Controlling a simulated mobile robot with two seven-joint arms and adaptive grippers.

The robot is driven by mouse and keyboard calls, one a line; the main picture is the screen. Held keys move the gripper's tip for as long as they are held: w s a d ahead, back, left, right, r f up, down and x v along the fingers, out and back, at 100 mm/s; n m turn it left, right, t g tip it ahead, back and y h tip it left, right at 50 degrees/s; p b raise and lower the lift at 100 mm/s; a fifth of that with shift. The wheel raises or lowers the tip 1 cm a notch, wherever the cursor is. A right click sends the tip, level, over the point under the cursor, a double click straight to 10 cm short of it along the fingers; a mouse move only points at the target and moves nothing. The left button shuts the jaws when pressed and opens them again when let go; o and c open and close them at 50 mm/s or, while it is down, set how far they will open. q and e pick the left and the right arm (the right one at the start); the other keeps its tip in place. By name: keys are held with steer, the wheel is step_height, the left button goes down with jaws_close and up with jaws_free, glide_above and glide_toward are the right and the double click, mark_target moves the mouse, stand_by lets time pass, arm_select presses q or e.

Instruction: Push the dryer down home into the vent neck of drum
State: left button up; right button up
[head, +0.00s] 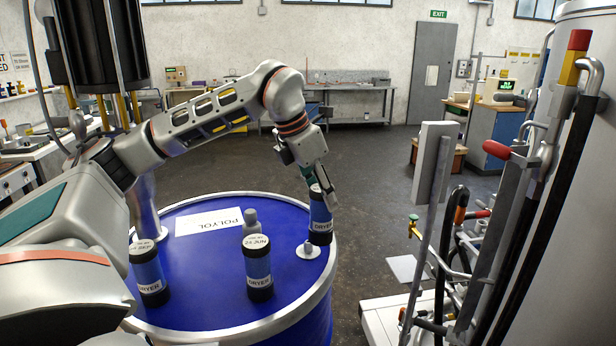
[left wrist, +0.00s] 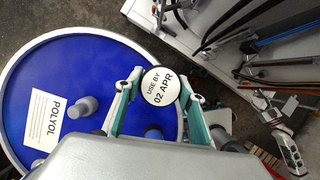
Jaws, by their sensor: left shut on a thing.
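My left gripper (head: 319,188) is shut on a dryer (head: 320,217), a blue and black cylinder held near the right rim of the blue drum (head: 210,280). In the left wrist view its white top (left wrist: 160,86) reads "USE BY 02 APR" between the fingers. The vent neck's white flange (head: 306,251) shows at the dryer's lower end. The dryer leans slightly in the head view. My right gripper is not in view.
Two other dryers stand on the drum top, one in front (head: 259,270) and one at the left (head: 149,275). A grey plug-like fitting (head: 250,220) and a POLYOL label (head: 208,221) are farther back. A trolley with hoses (head: 460,250) stands right of the drum.

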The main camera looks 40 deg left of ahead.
arm_select(q)
steer(key=a+n, duration=0.1)
steer(key=n, duration=0.1)
steer(key=a+r+n+y, duration=0.1)
steer(key=a+n, duration=0.1)
steer(key=a+r+n+y, duration=0.1)
steer(key=shift+w+a+r+n, duration=0.15)
steer(key=shift+w+a+n, duration=0.1)
steer(key=shift+n, duration=0.15)
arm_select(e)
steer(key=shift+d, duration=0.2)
arm_select(q)
step_height(320, 180, down, 4)
steer(key=shift+r+b, duration=0.15)
steer(key=shift+b, duration=0.65)
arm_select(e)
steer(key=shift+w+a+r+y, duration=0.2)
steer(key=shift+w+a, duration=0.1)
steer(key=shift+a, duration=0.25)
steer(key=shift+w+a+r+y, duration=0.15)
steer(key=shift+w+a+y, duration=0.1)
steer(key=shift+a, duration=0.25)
arm_select(q)
steer(key=shift+p, duration=0.3)
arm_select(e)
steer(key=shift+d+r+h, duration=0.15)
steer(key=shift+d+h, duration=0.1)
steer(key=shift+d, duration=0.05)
